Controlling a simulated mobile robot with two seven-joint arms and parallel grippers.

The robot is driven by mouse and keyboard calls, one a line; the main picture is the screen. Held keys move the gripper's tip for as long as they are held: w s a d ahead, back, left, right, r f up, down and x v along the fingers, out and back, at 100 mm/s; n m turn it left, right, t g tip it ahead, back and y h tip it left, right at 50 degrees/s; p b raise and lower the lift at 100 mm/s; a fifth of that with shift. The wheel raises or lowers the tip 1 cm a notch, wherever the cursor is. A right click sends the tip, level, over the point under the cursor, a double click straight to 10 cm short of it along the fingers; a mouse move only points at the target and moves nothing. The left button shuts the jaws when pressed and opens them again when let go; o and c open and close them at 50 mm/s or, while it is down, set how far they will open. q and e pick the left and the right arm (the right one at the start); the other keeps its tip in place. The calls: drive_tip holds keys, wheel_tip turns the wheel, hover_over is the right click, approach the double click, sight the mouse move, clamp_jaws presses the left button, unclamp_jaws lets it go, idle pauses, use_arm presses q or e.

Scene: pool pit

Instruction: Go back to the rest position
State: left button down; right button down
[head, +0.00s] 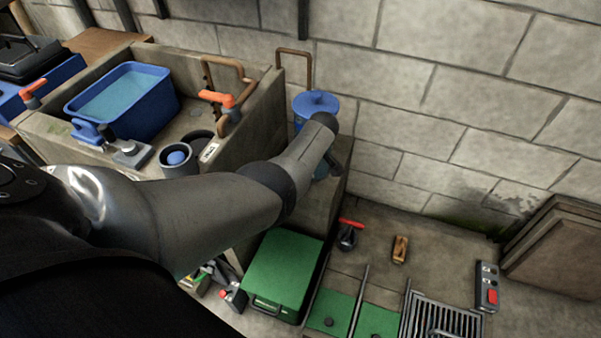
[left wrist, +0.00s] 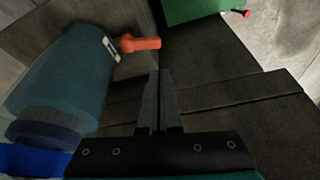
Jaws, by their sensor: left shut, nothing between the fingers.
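My left arm crosses the head view from the left, its wrist bent down in front of a blue-lidded canister (head: 316,103) by the block wall. The left gripper's fingers are mostly hidden behind the wrist in the head view. In the left wrist view my left gripper (left wrist: 157,75) is shut and empty, its fingers side by side. A blue cylinder (left wrist: 65,80) stands to the left of the fingers, apart from them. An orange handle (left wrist: 140,43) sits just beyond the fingertips to the left. My right gripper is not in view.
A stone trough (head: 250,120) holds a blue water tub (head: 120,100) and an orange-handled valve (head: 217,98). A green case (head: 284,270) lies below the arm. A red-handled valve (head: 348,235), a brush (head: 400,249), a drain grate (head: 440,318) and a switch box (head: 488,287) are on the floor.

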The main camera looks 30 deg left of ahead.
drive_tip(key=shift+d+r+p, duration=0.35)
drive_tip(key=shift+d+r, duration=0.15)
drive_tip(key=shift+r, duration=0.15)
